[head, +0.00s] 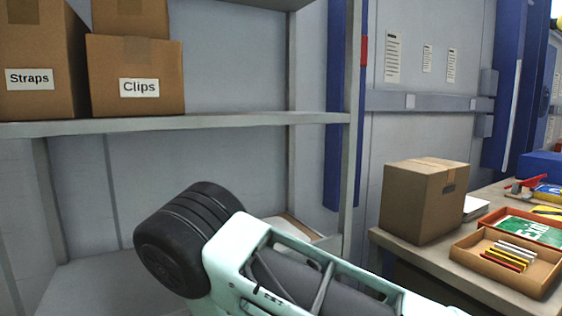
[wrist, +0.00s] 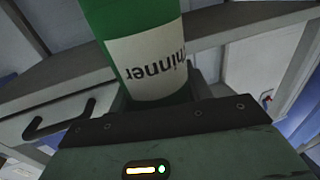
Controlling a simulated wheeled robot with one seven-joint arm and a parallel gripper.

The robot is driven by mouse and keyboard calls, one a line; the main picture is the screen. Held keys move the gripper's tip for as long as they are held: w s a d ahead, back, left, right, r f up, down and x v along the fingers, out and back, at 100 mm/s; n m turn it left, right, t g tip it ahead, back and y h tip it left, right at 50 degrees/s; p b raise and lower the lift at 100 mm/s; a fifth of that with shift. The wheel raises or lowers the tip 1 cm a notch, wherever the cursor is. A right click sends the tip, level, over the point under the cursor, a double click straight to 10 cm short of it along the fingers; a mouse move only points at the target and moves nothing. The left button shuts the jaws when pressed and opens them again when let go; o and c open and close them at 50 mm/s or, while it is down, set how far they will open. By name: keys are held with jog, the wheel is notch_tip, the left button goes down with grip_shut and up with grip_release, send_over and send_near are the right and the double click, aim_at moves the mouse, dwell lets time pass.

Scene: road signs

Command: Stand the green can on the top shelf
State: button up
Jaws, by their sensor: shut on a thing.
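The green can (wrist: 140,28) fills the upper middle of the wrist view, with a white label reading "Thinner" upside down. My gripper (wrist: 158,98) is shut on the can near its lower end in the picture. The can's far end is cut off by the frame edge. In the head view my arm reaches in from the bottom, and neither the gripper nor the can shows. A grey shelf board (head: 230,121) crosses the left half there. Another board (head: 262,3) shows at the top edge, its upper side out of sight.
Cardboard boxes labelled Straps (head: 38,50) and Clips (head: 140,62) stand on the left of the shelf board; its right part is clear. A shelf post (head: 350,130) stands right of it. A table at right holds a carton (head: 415,205) and trays (head: 515,280).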

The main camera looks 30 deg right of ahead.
jog(key=s+d+f+m+h, duration=0.2)
jog(key=s+d+f, duration=0.3)
jog(key=d+f, duration=0.7)
jog(key=shift+d+f+h, duration=0.4)
jog(key=shift+f+h, duration=0.15)
jog(key=shift+h, duration=0.15)
